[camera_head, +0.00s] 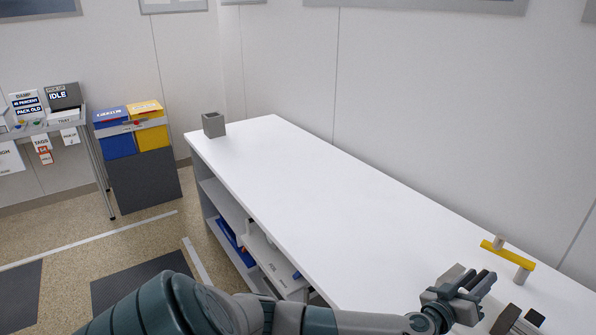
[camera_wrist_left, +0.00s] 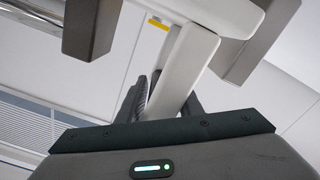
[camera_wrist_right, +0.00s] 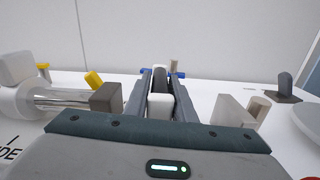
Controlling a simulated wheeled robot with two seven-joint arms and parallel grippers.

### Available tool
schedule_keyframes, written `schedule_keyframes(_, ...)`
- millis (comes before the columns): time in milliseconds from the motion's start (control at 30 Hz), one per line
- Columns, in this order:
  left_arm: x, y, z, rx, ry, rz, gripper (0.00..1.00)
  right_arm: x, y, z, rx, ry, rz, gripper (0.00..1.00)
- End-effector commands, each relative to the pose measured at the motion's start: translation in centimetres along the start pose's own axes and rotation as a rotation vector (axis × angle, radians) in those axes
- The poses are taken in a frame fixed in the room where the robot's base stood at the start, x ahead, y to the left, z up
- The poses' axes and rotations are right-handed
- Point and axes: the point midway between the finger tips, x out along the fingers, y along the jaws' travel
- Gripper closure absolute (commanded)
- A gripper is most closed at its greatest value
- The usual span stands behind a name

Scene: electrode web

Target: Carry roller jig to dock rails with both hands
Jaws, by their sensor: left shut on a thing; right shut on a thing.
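In the left wrist view, my left gripper (camera_wrist_left: 165,98) is shut on a white bar of the roller jig (camera_wrist_left: 186,70). Grey-brown blocks of the jig stand on both sides. In the head view, the left gripper (camera_head: 474,284) is over the near right part of the bench. In the right wrist view, my right gripper (camera_wrist_right: 160,92) is shut on a white grip of the jig (camera_wrist_right: 160,106). A shiny roller (camera_wrist_right: 68,99) lies to its left. Most of the jig is hidden or out of frame in the head view. I cannot clearly identify the dock rails.
A yellow bar (camera_head: 508,254) with grey posts stands on the white bench (camera_head: 300,185), right of the left gripper. A grey open box (camera_head: 213,125) is at the bench's far left end. The bench between is clear. Blue and yellow bins (camera_head: 116,133) stand beyond, on the left.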

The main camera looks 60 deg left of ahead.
Motion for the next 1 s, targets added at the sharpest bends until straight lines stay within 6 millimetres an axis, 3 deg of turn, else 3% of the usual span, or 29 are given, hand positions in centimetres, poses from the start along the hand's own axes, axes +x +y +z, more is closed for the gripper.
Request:
schedule_keyframes(33, -0.37, 0.25, 1.13, -0.014, -0.019, 0.005, 1.0, -0.27, 0.75, -0.73, 0.012, 0.01, 0.014, 1.0)
schedule_keyframes(167, -0.39, 0.17, 1.2, -0.013, -0.02, 0.004, 1.0, -0.29, 0.71, -0.82, 0.012, 0.011, 0.013, 1.0)
schedule_keyframes(200, -0.4, 0.15, 1.22, -0.013, -0.02, 0.004, 0.65, -0.29, 0.7, -0.84, 0.012, 0.012, 0.013, 0.74)
schedule_keyframes(267, -0.38, 0.14, 1.2, -0.012, -0.019, 0.004, 0.51, -0.29, 0.68, -0.85, 0.01, 0.012, 0.012, 0.6)
schedule_keyframes(467, -0.25, -0.02, 0.81, -0.006, -0.013, 0.001, 0.49, -0.19, 0.37, -0.62, 0.005, 0.008, 0.007, 0.58)
schedule_keyframes(500, -0.23, -0.03, 0.75, -0.005, -0.012, 0.0, 0.46, -0.18, 0.33, -0.58, 0.004, 0.008, 0.006, 0.58)
schedule_keyframes(600, -0.2, -0.07, 0.64, -0.003, -0.01, 0.0, 0.27, -0.15, 0.25, -0.51, 0.003, 0.007, 0.005, 0.58)
schedule_keyframes(800, -0.16, -0.11, 0.51, -0.001, -0.008, -0.001, 0.27, -0.12, 0.16, -0.43, 0.001, 0.006, 0.003, 0.58)
schedule_keyframes(900, -0.2, -0.26, 0.71, 0.0, -0.011, -0.004, 0.27, -0.16, 0.12, -0.68, 0.001, 0.01, 0.002, 0.36)
schedule_keyframes(1000, -0.18, -0.22, 0.62, 0.0, -0.009, -0.003, 0.27, -0.14, 0.11, -0.58, 0.001, 0.008, 0.002, 0.36)
